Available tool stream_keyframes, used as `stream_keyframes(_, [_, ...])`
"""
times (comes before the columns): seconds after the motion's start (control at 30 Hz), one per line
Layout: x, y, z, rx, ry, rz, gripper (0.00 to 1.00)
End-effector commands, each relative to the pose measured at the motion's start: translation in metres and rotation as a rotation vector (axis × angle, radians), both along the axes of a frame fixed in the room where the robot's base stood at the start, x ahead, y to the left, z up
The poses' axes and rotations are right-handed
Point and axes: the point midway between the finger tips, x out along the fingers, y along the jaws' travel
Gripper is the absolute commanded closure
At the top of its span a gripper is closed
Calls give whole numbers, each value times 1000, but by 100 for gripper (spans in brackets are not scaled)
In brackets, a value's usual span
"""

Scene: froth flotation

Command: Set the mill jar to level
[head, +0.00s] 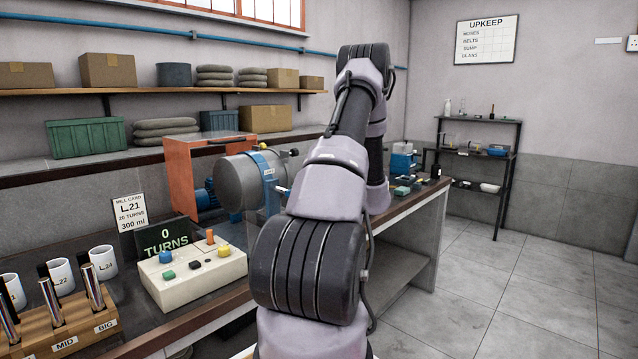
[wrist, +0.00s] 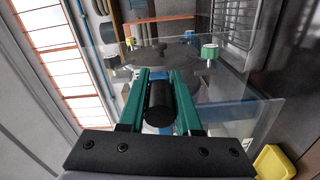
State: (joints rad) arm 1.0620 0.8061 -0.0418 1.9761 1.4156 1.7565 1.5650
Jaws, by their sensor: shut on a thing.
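The mill jar (head: 235,184) is a grey metal drum with a blue band (head: 268,172), lying on its side by an orange housing (head: 185,160) in the head view. It looks about horizontal, but my arm hides its right side. My gripper (wrist: 160,74) shows in the wrist view, its green fingers shut on a black cylindrical handle (wrist: 158,106). In the head view the gripper is hidden behind my arm. What the handle is fixed to cannot be made out. A clear panel (wrist: 255,115) shows beyond the fingers, with a dark round part (wrist: 190,57) in the same area.
A control box (head: 190,278) with coloured knobs stands on the bench before a sign (head: 165,240) reading 0 TURNS. A mill card (head: 130,213), white mugs (head: 62,275) and a wooden rod rack (head: 70,330) are at left. Open floor (head: 480,290) lies to the right.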

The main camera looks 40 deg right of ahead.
Motion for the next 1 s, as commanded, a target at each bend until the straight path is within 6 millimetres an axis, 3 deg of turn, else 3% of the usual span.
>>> stream_keyframes(0.37, [-1,-1,-1,4,2,-3,100])
stream_keyframes(0.4, [-1,-1,-1,4,2,-3,60])
stream_keyframes(0.47, [-1,-1,-1,4,2,-3,38])
stream_keyframes(0.83, [-3,-1,-1,4,1,-2,38])
stream_keyframes(1.0, [-27,-4,-1,5,1,-5,38])
